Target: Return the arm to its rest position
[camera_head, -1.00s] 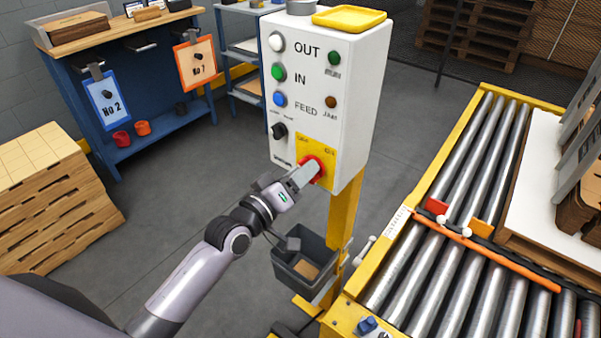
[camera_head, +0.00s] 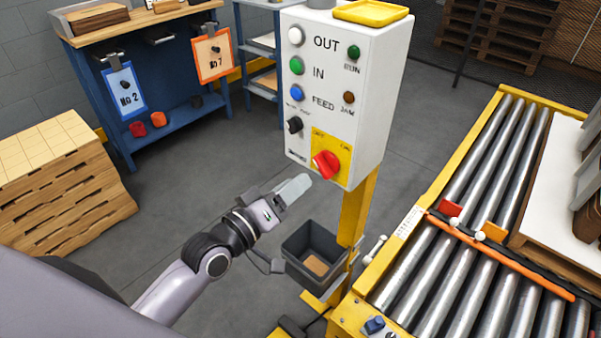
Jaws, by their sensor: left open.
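My left gripper (camera_head: 291,190) is in front of and just below the white control box (camera_head: 370,95). It looks empty, and a gap shows between it and the red rotary switch (camera_head: 326,164) on the box's yellow plate. The red switch handle sits tilted. The gap between its fingers is hard to see from this angle. My left arm (camera_head: 205,265) reaches in from the lower left. My right gripper is not in view.
A dark bin (camera_head: 315,255) hangs on the yellow post (camera_head: 356,212) close beside my left gripper. A roller conveyor (camera_head: 440,265) stands at right. Stacked wooden pallets (camera_head: 60,195) and a blue workbench (camera_head: 180,125) stand at left. Open floor lies between.

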